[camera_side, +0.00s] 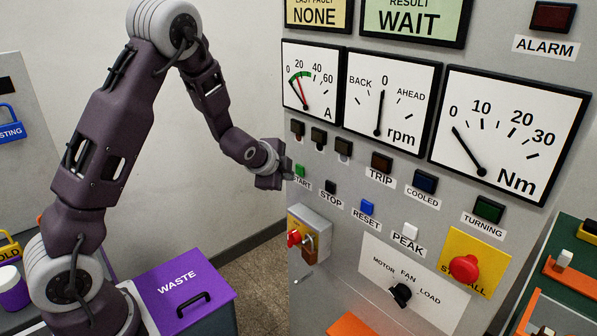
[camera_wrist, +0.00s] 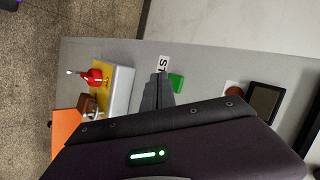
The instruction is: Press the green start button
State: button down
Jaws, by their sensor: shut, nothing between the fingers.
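The green start button (camera_side: 300,171) is on the left edge of the grey panel, above its START label (camera_side: 301,183). It also shows in the wrist view as a green block (camera_wrist: 176,82) beside the partly covered label (camera_wrist: 163,63). My gripper (camera_side: 286,174) is shut and empty, with its tip just left of the button in the side view. In the wrist view the shut fingers (camera_wrist: 157,82) point at the panel right beside the button. I cannot tell whether they touch it.
Black STOP (camera_side: 330,187), blue RESET (camera_side: 368,207) and white PEAK (camera_side: 410,231) buttons run to the right. Below is a box with a red switch and padlock (camera_side: 310,245). A red mushroom button (camera_side: 464,266) is lower right. A purple WASTE bin (camera_side: 180,290) stands on the floor.

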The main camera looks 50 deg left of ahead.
jog(key=shift+w, duration=0.4)
jog(key=shift+w, duration=0.45)
dwell(0.8)
jog(key=shift+s, duration=0.85)
jog(key=s, duration=0.5)
dwell(0.5)
